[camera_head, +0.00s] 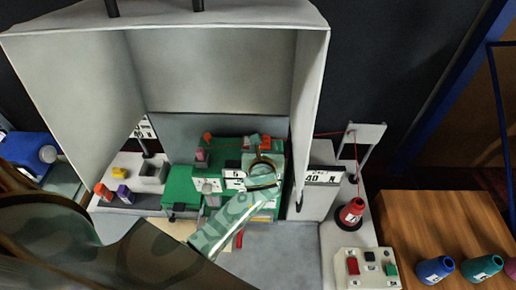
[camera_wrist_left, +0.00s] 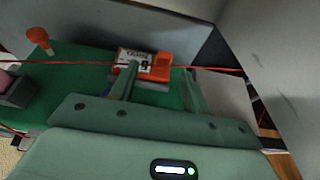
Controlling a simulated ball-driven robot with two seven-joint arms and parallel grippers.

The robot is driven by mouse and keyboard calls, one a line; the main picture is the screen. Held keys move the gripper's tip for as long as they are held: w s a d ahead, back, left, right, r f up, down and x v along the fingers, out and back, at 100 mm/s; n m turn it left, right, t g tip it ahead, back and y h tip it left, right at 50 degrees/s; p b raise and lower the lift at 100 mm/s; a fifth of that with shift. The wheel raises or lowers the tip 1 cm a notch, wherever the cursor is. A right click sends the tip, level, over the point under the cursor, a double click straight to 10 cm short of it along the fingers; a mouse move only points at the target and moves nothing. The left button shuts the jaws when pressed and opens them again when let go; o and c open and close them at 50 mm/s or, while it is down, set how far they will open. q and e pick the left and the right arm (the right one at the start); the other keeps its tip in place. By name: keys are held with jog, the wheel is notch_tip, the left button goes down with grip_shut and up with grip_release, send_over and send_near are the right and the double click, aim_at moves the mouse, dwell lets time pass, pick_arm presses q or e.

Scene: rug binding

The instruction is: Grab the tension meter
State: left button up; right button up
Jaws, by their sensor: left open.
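In the left wrist view, an orange block with a white printed label (camera_wrist_left: 162,66), which looks like the tension meter, sits at the far edge of a green surface, by the red thread. My left gripper (camera_wrist_left: 160,70) is open, its two fingers pointing at the block, one on each side of it in the picture. I cannot tell whether they touch it. In the head view my left gripper (camera_head: 259,142) reaches over the green machine (camera_head: 182,190) inside the grey hood; the block is mostly hidden there. My right gripper is not in view.
Grey hood walls (camera_head: 309,100) stand close on both sides and behind. A red thread (camera_wrist_left: 80,63) crosses by the fingers. A red spool (camera_head: 351,211), a button box (camera_head: 362,269) and a label plate (camera_head: 325,177) stand at the right. A wooden table (camera_head: 430,215) holds more spools.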

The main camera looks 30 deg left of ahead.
aim_at(266, 139)
pick_arm(q)
jog(key=b+x, duration=0.4)
jog(key=shift+w+d+f+b, duration=0.15)
jog(key=shift+w+f+b, duration=0.1)
jog(key=shift+w+b, duration=0.35)
jog(key=shift+w, duration=0.2)
jog(key=shift+s+r, duration=0.1)
jog(key=shift+r, duration=0.05)
grip_shut()
